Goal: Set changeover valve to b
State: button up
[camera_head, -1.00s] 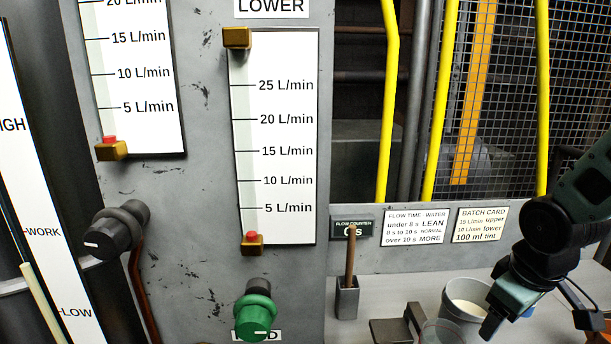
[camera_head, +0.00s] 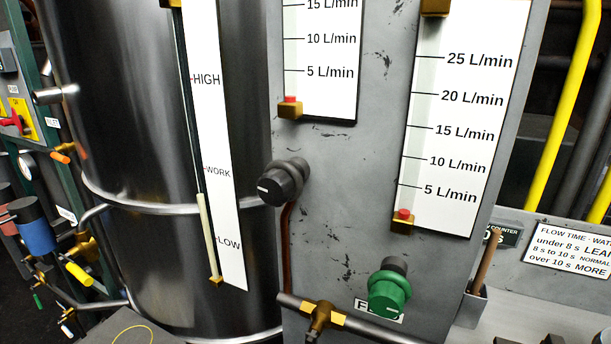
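No label reading changeover valve or B can be read, so I cannot tell which fitting it is. At the left edge, a brass fitting (camera_head: 86,246) sits beside a blue cylinder (camera_head: 36,228), with a yellow handle (camera_head: 78,274) below it. A red handle (camera_head: 12,122) on a yellow plate and an orange-tipped brass valve (camera_head: 62,157) are higher up. A brass tee (camera_head: 320,318) sits on the pipe at bottom middle. My gripper is not in view.
A large steel tank (camera_head: 130,130) with a level gauge (camera_head: 228,200) stands between the left fittings and the grey flowmeter panel (camera_head: 375,160). The panel carries a black knob (camera_head: 281,183) and a green knob (camera_head: 388,290). Yellow posts (camera_head: 562,100) stand at right.

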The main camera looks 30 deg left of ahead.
aim_at(28, 265)
jog(key=k, duration=0.65)
jog(key=j+u, duration=0.1)
jog(key=u, duration=1.65)
jog(key=i+j+u, duration=0.1)
jog(key=i+j, duration=0.45)
jog(key=i, duration=0.3)
jog(key=i+j+u, duration=0.15)
jog(key=i, duration=0.25)
jog(key=i+j, duration=0.3)
jog(key=i, duration=0.15)
jog(key=j+u, duration=0.05)
